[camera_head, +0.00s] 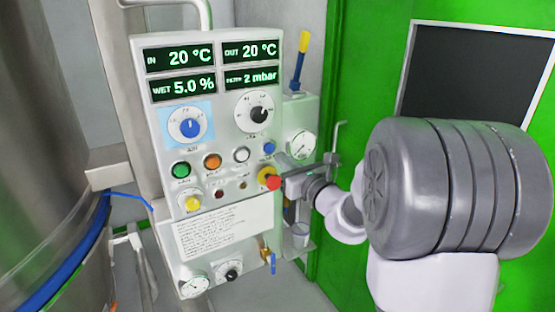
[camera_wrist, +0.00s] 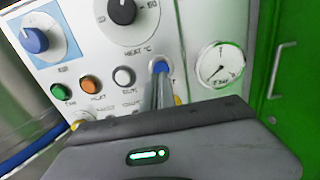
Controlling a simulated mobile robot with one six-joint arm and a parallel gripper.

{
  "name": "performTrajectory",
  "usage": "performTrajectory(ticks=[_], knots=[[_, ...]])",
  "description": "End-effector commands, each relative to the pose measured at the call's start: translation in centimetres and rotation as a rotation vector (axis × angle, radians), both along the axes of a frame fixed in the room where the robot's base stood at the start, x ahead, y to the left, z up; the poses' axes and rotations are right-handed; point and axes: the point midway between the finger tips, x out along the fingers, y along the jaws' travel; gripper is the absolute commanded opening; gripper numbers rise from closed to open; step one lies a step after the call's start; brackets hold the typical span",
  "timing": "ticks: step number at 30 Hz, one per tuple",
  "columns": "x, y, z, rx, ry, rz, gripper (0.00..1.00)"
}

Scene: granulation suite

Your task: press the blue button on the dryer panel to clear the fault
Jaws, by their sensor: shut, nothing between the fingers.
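The dryer panel (camera_head: 222,130) is a pale upright box with green displays, knobs and buttons. The blue button (camera_head: 269,148) is at the right end of the upper button row; in the wrist view the blue button (camera_wrist: 160,65) shows just beyond the fingertips. My gripper (camera_head: 285,175) reaches in from the right, in front of the red stop button (camera_head: 272,183) in the head view. In the wrist view my gripper (camera_wrist: 161,80) is shut and empty, its fingers overlapping the blue button's lower edge. I cannot tell whether they touch it.
Green (camera_head: 181,169), orange (camera_head: 212,161) and white (camera_head: 241,154) buttons sit left of the blue one. A round gauge (camera_head: 301,144) is to its right. A steel vessel (camera_head: 50,120) stands at left; a green door (camera_wrist: 295,85) is at right.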

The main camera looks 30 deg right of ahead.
Motion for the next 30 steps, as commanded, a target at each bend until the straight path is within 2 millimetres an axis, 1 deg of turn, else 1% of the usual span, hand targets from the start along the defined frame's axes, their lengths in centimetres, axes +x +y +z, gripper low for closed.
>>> performTrajectory(ticks=[1,6,9,12,17,30], knots=[[-1.4,-0.1,0.3,0.0,0.001,-0.004,0.0],[-5.4,-0.3,0.2,0.0,0.002,-0.004,0.0],[-7.3,-0.4,0.1,0.001,0.003,-0.004,0.0],[-8.4,-0.4,0.0,0.0,0.003,-0.003,0.0],[-9.1,-0.3,-0.1,0.001,0.004,-0.001,0.0],[-9.1,-0.3,-0.1,0.0,0.004,0.0,0.0]])
